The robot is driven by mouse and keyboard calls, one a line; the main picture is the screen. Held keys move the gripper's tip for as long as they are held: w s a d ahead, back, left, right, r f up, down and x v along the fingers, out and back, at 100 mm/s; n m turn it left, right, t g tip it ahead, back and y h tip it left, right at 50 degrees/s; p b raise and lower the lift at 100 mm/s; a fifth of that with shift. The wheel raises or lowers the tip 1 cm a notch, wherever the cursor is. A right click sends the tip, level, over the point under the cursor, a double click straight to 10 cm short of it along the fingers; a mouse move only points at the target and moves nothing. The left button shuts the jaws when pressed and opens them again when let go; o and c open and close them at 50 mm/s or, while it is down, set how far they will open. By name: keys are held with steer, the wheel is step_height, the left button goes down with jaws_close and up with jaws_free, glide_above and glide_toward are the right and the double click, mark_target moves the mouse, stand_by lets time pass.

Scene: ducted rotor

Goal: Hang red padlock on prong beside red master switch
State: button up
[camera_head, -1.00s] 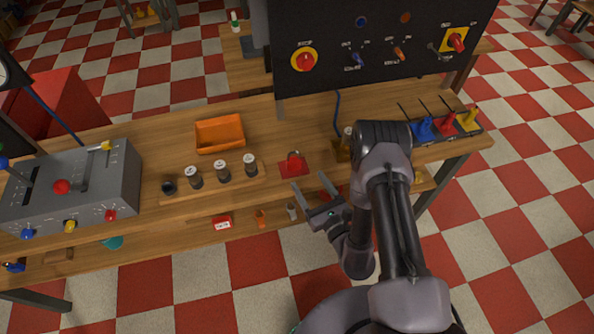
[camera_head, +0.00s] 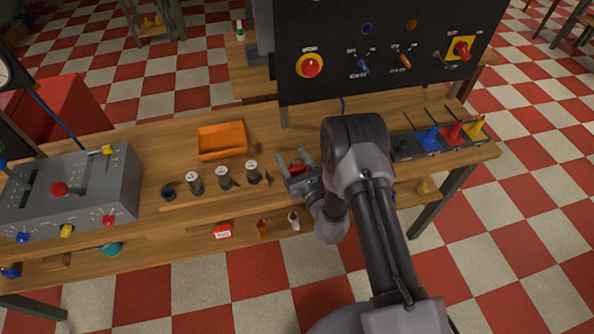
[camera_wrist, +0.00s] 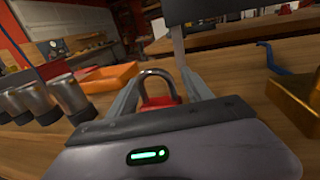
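The red padlock (camera_head: 298,167) stands upright on the wooden bench, its grey shackle up. My gripper (camera_head: 295,160) is at it with one finger on each side. The wrist view shows the padlock's red body (camera_wrist: 160,101) between the two fingers, which look spread; contact is not clear. Its lower part is hidden behind my gripper's housing. On the black upright panel (camera_head: 385,80), a red knob on a yellow square plate (camera_head: 461,48) is at the right, with a small dark prong-like piece (camera_head: 440,57) on its left. A second red knob on a round yellow plate (camera_head: 310,66) is at the left.
An orange tray (camera_head: 222,140) and several grey-capped cylinders (camera_head: 223,178) stand left of the padlock. A grey control box (camera_head: 80,190) is farther left. Coloured pieces on a dark rack (camera_head: 440,138) stand right of my arm. A brass-coloured block (camera_wrist: 298,98) shows in the wrist view.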

jaws_close()
steer(key=shift+r, duration=0.25)
step_height(320, 180, up, 4)
steer(key=shift+f+p, duration=0.15)
steer(key=shift+p, duration=0.9)
steer(key=d+v, duration=0.1)
steer(key=v, duration=1.5)
steer(key=shift+w+r+p, duration=0.2)
steer(key=shift+r+p, duration=0.1)
steer(key=shift+r, duration=0.1)
